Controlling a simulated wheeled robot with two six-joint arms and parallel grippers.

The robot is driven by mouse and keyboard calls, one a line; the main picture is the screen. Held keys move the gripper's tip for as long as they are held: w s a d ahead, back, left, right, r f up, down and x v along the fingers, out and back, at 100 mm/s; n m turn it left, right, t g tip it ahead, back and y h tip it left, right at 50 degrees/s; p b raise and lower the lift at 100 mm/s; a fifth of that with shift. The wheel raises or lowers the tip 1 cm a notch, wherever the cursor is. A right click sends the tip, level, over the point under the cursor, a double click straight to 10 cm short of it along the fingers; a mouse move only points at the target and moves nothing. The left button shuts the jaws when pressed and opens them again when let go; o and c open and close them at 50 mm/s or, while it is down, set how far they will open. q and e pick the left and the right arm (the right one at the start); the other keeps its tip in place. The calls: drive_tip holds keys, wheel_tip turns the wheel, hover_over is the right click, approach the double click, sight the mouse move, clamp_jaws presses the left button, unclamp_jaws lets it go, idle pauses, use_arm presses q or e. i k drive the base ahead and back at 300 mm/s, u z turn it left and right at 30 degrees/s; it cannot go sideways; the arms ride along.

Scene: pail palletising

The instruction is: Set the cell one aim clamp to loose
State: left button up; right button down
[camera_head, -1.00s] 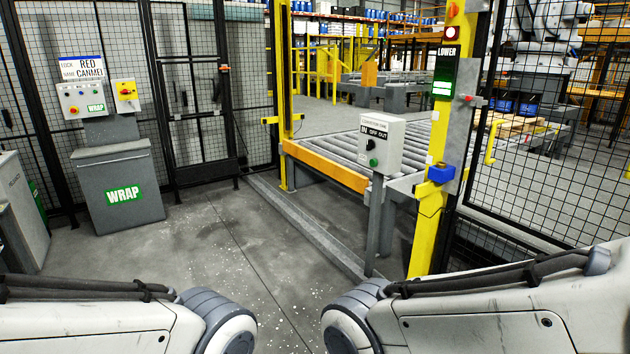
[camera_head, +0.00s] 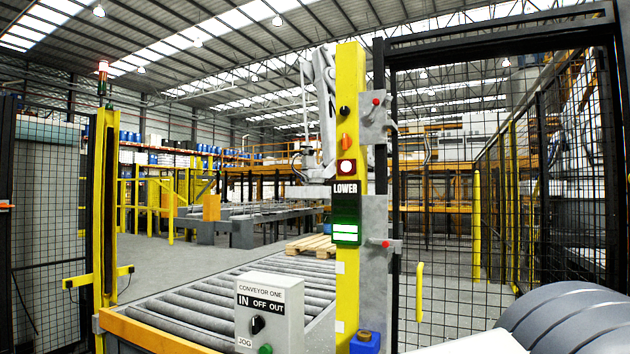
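A yellow post (camera_head: 347,270) stands right of centre. A blue block (camera_head: 364,343) sits low on the post, cut by the bottom edge. No label reading aim clamp is legible, so I cannot tell which part it is or its setting. Neither gripper is in view.
A CONVEYOR ONE box (camera_head: 268,312) with an IN/OFF/OUT switch stands before the roller conveyor (camera_head: 215,298). A wooden pallet (camera_head: 312,245) lies farther back. Mesh fencing (camera_head: 445,210) closes the right. Another yellow post (camera_head: 106,200) stands left. My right arm shows at lower right.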

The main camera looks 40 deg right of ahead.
sight(345, 143)
drive_tip(key=z, duration=0.5)
drive_tip(key=i, duration=1.25)
drive_tip(key=z, duration=1.2)
drive_tip(key=i, duration=0.75)
drive_tip(key=z, duration=0.4)
